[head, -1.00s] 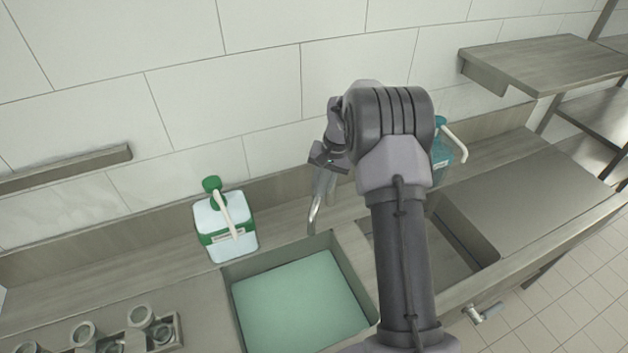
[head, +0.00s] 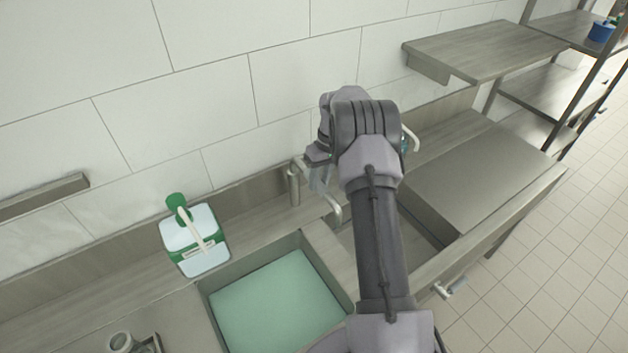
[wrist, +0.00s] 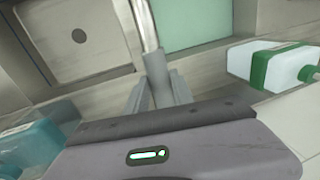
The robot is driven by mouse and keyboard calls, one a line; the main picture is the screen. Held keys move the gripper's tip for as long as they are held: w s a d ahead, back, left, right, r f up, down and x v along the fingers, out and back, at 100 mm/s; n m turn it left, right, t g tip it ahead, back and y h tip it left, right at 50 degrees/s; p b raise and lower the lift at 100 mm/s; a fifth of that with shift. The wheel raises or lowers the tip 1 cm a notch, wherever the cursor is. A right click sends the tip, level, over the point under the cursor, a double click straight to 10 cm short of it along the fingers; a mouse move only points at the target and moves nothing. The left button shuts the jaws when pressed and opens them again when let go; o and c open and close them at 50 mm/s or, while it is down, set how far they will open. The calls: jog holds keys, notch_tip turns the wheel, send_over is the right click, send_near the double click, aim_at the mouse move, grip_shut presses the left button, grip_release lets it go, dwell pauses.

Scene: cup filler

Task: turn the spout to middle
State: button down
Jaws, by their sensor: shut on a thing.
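The metal spout (head: 335,210) comes off an upright post (head: 294,186) behind the basins. Its curved end points forward at about the divider between the two basins. In the wrist view the spout (wrist: 148,28) runs away from my gripper between the empty basin and the filled one. My gripper (head: 319,180) is at the spout beside the post, partly hidden by my wrist. In the wrist view my gripper (wrist: 160,84) has its fingers closed around the spout.
A basin of green water (head: 275,305) is left of the divider. The empty basin (wrist: 80,35) is on the other side. A green-and-white pump bottle (head: 195,240) stands left of the post. A teal bottle (wrist: 30,140) is on the other side. A wall shelf (head: 480,48) is at upper right.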

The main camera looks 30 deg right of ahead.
jog(key=shift+d+r, duration=0.1)
jog(key=shift+d, duration=0.1)
dwell(0.3)
jog(key=c, duration=1.1)
grip_release()
jog(key=d+r+p, duration=0.2)
jog(key=d+r, duration=0.1)
jog(key=r, duration=1.4)
jog(key=shift+d, duration=0.15)
